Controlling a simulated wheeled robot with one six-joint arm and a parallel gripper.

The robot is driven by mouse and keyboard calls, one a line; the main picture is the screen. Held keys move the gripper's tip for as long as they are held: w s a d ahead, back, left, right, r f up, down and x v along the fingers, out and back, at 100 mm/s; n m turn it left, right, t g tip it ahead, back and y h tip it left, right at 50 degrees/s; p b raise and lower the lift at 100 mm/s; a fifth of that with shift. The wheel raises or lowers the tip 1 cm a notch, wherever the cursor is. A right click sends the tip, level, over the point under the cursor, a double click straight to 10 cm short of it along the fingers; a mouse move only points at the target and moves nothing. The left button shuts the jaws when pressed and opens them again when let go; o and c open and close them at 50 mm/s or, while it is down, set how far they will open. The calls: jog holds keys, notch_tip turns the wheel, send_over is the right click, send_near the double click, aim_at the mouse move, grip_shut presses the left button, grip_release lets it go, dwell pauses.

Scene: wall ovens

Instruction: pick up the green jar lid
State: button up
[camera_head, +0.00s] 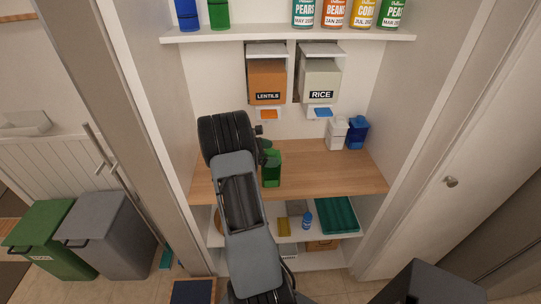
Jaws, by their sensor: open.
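A green jar (271,170) stands on the wooden counter, just right of my wrist. Its top, where a green lid (272,154) seems to sit, is partly hidden by my gripper, so I cannot tell lid from jar clearly. My gripper (265,143) is open at the jar's upper left, very near its top. I cannot tell whether it touches the lid. Another green container (219,14) stands on the upper shelf beside a blue one (187,15).
Lentils (267,80) and rice (319,80) dispensers hang above the counter (325,177). White (337,134) and blue (357,133) containers stand at its back right. Several cans line the upper shelf (300,37). Cabinet walls close in both sides. The counter's right front is clear.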

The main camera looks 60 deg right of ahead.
jog(key=shift+s+d+f, duration=0.1)
jog(key=shift+s+d, duration=0.05)
jog(key=shift+s, duration=0.05)
jog(key=c, duration=0.7)
